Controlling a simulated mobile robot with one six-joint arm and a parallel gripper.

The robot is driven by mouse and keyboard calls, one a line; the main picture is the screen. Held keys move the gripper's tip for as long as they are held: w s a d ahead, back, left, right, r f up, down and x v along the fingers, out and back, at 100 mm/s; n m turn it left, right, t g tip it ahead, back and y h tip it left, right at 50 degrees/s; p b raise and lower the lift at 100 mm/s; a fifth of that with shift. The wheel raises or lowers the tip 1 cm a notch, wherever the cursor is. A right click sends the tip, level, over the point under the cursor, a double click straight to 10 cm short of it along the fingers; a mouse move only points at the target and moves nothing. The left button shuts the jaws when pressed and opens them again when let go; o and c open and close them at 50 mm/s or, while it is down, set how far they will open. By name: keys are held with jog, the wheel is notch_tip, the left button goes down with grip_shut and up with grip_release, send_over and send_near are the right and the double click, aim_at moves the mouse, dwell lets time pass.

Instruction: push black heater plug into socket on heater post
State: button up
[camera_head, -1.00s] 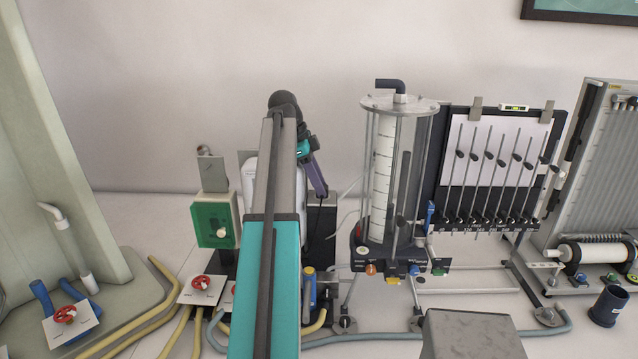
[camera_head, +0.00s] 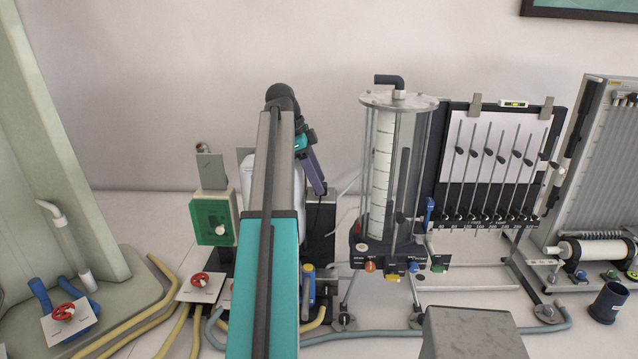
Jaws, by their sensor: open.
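My gripper (camera_head: 321,190) is at the end of the purple wrist part, small and seen from behind, tilted down to the right of my forearm. Its jaws are open, but the fingertips are hard to make out. A dark upright block (camera_head: 322,230), which may be the heater post, stands just below it, partly hidden by my arm. I cannot make out the black heater plug or the socket. A thin pale cable (camera_head: 347,188) runs to the right of the block. I cannot tell whether the gripper touches anything.
A glass cylinder apparatus (camera_head: 397,165) stands close to the right, with a manometer board (camera_head: 494,165) beyond it. A green box (camera_head: 210,221) stands left of my arm.

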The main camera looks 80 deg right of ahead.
jog(key=p+v, duration=0.1)
jog(key=v, duration=0.2)
jog(key=shift+w+r, duration=0.15)
jog(key=shift+r, duration=0.2)
jog(key=shift+p+v, duration=1.25)
jog(key=shift+p, duration=0.1)
